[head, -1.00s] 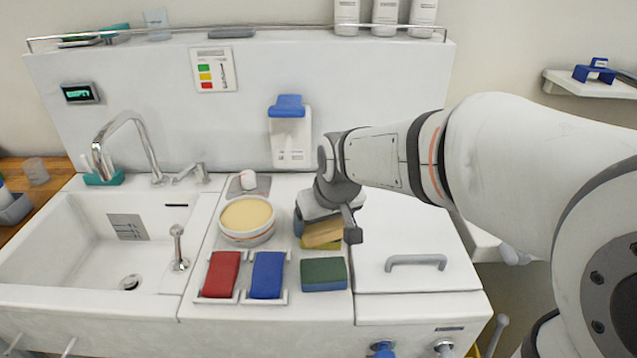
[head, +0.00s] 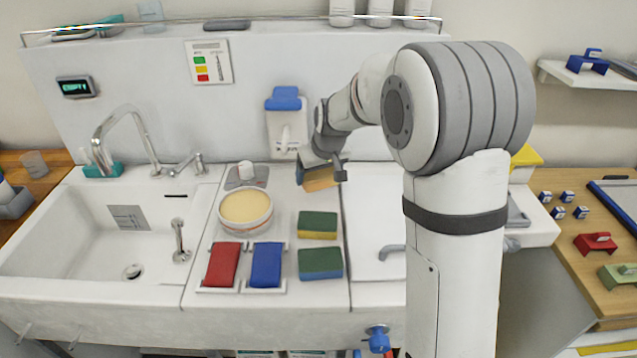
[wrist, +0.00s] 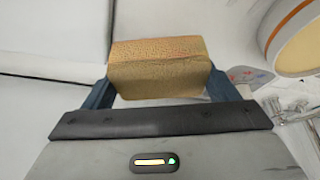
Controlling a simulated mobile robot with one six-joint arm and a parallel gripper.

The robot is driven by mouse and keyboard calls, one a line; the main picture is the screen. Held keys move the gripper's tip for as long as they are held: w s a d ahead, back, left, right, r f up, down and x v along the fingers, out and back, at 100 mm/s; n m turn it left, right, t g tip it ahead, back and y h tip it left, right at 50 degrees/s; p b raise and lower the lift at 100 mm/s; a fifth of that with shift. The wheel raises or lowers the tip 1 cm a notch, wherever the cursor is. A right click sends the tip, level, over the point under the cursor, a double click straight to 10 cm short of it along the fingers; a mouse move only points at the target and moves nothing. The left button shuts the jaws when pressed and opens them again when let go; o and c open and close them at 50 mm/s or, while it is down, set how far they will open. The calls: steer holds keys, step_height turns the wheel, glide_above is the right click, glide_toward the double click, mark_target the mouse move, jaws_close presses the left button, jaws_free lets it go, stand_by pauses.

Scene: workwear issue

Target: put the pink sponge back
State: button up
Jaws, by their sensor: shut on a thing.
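My gripper (head: 322,172) is shut on a yellow-tan sponge (wrist: 160,78), pinched between its two blue fingers in the wrist view. The same sponge shows orange-tan beneath the gripper in the head view (head: 318,184), over the back right part of the counter. I cannot tell whether it touches the counter. No clearly pink face shows on it. A green-topped yellow sponge (head: 318,219) and a green-topped blue sponge (head: 320,258) lie on the counter in front of it. No other sponge in view looks pink.
A round tub (head: 245,222) with cream-coloured contents stands to the left. A red pad (head: 223,264) and a blue pad (head: 266,264) lie in white holders near the front. The sink (head: 70,240) is further left. A wall dispenser (head: 286,125) is behind my gripper.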

mark_target(319, 195)
step_height(319, 195, down, 3)
steer(key=shift+f, duration=0.15)
steer(key=shift+w+f+p, duration=0.2)
steer(key=shift+f+p, duration=0.15)
steer(key=shift+f, duration=0.05)
steer(key=shift+f+b, duration=0.25)
steer(key=shift+b, duration=0.05)
steer(key=o, duration=0.6)
steer(key=shift+r, duration=0.1)
